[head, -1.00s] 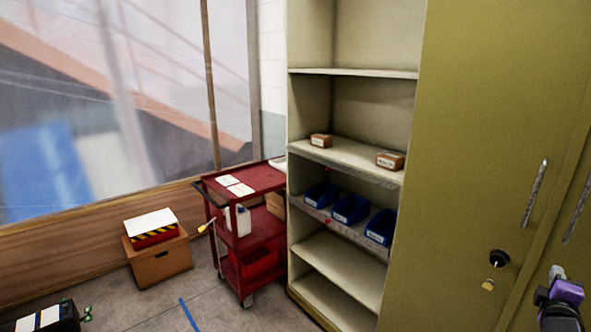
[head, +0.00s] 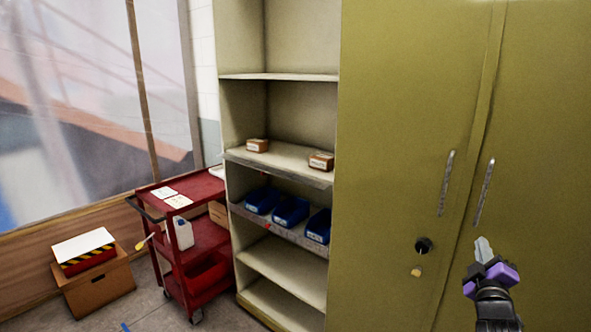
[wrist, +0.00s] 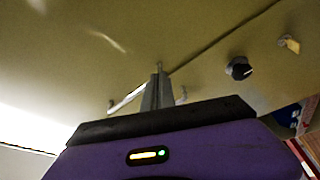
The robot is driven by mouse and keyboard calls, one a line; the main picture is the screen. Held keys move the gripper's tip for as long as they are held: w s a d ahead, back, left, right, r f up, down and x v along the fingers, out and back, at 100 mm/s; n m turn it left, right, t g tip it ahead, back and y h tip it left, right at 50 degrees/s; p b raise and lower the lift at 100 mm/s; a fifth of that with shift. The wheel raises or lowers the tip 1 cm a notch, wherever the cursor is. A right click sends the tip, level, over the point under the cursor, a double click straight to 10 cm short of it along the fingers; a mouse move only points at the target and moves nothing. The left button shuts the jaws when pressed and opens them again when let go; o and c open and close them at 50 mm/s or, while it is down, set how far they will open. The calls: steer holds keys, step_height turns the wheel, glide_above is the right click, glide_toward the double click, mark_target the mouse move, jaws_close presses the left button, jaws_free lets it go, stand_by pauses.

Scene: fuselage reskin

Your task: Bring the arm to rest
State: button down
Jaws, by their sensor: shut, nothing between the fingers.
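My gripper (head: 482,246) is at the lower right of the head view, in front of the olive cabinet (head: 405,110). Its body is purple and black, and its grey fingers point up and are together with nothing between them. In the wrist view the shut fingers (wrist: 158,90) stand above the purple housing, with the cabinet face (wrist: 210,30) behind them. I cannot tell how wide the gap to the cabinet is.
The cabinet has two handles (head: 447,183) and a black knob (head: 423,245). Left of it are open shelves (head: 285,262) with blue bins (head: 290,211) and small boxes (head: 321,161). A red cart (head: 205,233) and a cardboard box (head: 98,286) stand further left.

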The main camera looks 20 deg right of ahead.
steer(key=s+a+f+m+t+y, duration=0.1)
steer(key=s+a+f+y, duration=0.3)
steer(key=a, duration=0.6)
steer(key=s+a+f+m+t+b, duration=0.1)
steer(key=s+a+f+m+t, duration=0.1)
steer(key=s+a, duration=0.55)
steer(key=s+a+f+m+t+y, duration=0.1)
steer(key=s+a+f+y, duration=0.2)
steer(key=a, duration=0.8)
steer(key=s+a+f+g+y, duration=0.1)
steer(key=s+a+y, duration=0.2)
steer(key=s+a, duration=0.5)
steer(key=s+a+f+g+y+b, duration=0.1)
steer(key=s+a+f+g+y, duration=0.1)
steer(key=s+a, duration=0.6)
steer(key=s+y, duration=0.1)
steer(key=s, duration=0.5)
steer(key=shift+s+y, duration=0.25)
steer(key=shift+y, duration=0.15)
steer(key=shift+a, duration=0.1)
